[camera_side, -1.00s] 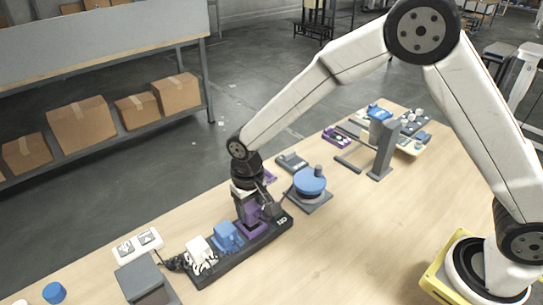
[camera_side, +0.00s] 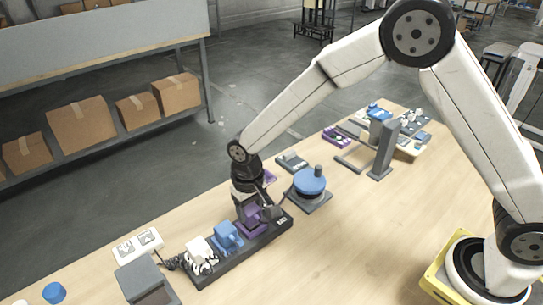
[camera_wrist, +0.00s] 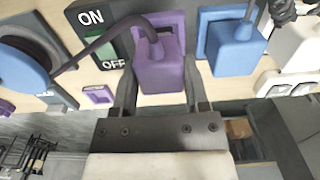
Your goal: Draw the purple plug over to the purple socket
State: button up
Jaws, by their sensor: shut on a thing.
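My gripper (camera_wrist: 160,100) is shut on the purple plug (camera_wrist: 160,72), with one finger on each side of it. A dark cable runs from the plug's top. The purple socket (camera_wrist: 178,20) is a purple square frame on the dark power strip, directly behind the plug in the wrist view. The plug overlaps the socket, and its contact face is hidden, so I cannot tell how deep it sits. In the side view my gripper (camera_side: 246,213) points down over the purple socket area (camera_side: 254,222) of the strip, partly covering plug and socket.
A blue plug (camera_side: 228,236) and a white plug (camera_side: 200,250) stand beside it on the power strip (camera_side: 235,262). A blue round knob (camera_side: 310,181) on a grey base is to the right. A grey box (camera_side: 148,280) and white switch plate (camera_side: 137,243) lie left. The front table is clear.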

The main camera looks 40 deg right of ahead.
jog(key=shift+f, duration=0.65)
dwell(0.5)
jog(key=o, duration=1.3)
jog(key=shift+r, duration=0.15)
jog(key=shift+r, duration=3.35)
jog(key=s+d+t, duration=0.1)
jog(key=s+d, duration=0.4)
jog(key=s+d+r, duration=0.1)
jog(key=s+d, duration=0.4)
jog(key=d, duration=0.1)
jog(key=s+d+t, duration=0.1)
jog(key=s+d, duration=0.4)
jog(key=d, duration=0.1)
jog(key=shift+d+r+t, duration=0.15)
jog(key=shift+d+t, duration=0.1)
jog(key=shift+t, duration=0.05)
